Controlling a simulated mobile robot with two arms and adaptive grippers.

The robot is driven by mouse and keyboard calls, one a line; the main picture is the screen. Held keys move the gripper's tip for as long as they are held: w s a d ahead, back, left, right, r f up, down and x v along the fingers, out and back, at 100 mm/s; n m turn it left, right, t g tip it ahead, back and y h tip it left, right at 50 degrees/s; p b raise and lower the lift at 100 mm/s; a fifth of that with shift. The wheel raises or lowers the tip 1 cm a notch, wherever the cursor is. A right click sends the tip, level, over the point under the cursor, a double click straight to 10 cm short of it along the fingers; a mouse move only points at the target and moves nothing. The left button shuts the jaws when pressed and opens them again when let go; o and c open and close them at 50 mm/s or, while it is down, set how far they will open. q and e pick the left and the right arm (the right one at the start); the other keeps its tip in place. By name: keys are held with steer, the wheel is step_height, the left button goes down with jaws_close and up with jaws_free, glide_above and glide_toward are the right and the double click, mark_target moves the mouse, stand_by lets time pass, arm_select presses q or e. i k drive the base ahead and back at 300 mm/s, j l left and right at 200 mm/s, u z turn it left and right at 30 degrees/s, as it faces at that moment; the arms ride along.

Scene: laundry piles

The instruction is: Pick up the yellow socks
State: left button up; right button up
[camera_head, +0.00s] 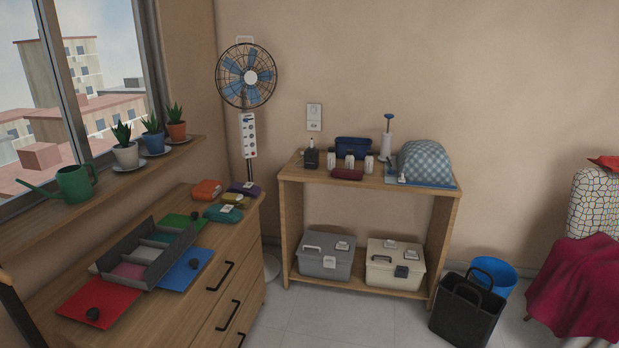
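A small folded yellow bundle (232,199), which looks like the yellow socks, lies on top of the wooden dresser (222,247) near its far right corner. A pale tag or label shows on it. An orange folded bundle (207,190) lies to its left, a purple one (245,188) behind it to the right, and a teal one (223,213) just in front. The yellow bundle sits close among them; I cannot tell whether they touch.
A grey divided tray (170,262) and red (92,305), blue (186,268) and green (178,221) flat pieces cover the dresser's middle. A fan (247,76) stands behind the dresser. A black bag (466,312) and a blue bin (497,271) stand on the floor at right.

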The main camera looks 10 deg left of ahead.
mark_target(238, 200)
steer(key=i+u, duration=0.1)
steer(key=i, duration=0.75)
steer(key=i+l+u, duration=0.1)
steer(key=i, duration=0.7)
